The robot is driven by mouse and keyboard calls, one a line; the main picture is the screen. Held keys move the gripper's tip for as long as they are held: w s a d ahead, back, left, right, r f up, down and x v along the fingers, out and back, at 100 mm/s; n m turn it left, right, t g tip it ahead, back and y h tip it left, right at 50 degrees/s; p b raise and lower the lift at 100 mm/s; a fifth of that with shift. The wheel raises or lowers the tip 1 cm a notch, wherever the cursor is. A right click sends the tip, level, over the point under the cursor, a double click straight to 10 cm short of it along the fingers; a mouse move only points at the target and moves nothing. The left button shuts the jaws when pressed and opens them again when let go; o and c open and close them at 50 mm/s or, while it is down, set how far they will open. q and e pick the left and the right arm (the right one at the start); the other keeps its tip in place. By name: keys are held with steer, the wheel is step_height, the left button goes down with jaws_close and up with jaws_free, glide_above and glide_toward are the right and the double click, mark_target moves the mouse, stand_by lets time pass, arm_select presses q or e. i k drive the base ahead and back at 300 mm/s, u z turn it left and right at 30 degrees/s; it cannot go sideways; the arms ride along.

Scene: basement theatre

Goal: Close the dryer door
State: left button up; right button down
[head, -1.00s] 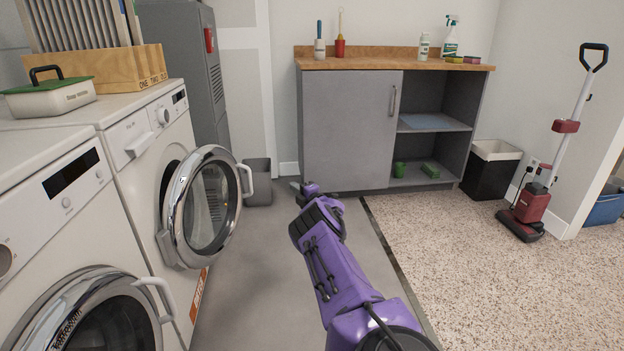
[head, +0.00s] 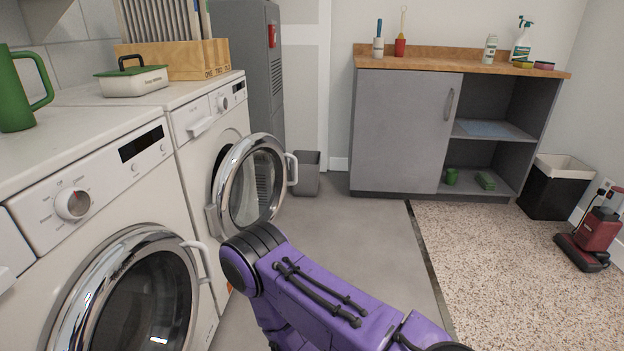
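Two white front-loading machines stand side by side along the left. The farther machine (head: 187,126) has its round chrome-rimmed glass door (head: 253,184) swung wide open toward the aisle, with a white handle (head: 293,172) at its outer edge. I take this one as the dryer. The nearer machine's round door (head: 137,300) looks shut. My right arm (head: 340,312) reaches in from the lower right, its black joint just below and in front of the open door. It appears apart from the door. Neither of my grippers is in view.
A green mug (head: 18,95) stands on the nearer machine; a lidded box (head: 132,82) and wooden organizer (head: 180,60) are behind it. A grey bin (head: 306,176) stands beyond the open door. A grey cabinet (head: 400,130) is at the back. The grey floor between is clear.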

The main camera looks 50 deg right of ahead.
mark_target(220, 221)
steer(key=k, duration=0.25)
steer(key=z, duration=2.3)
steer(key=i, duration=2.1)
steer(key=u, duration=1.55)
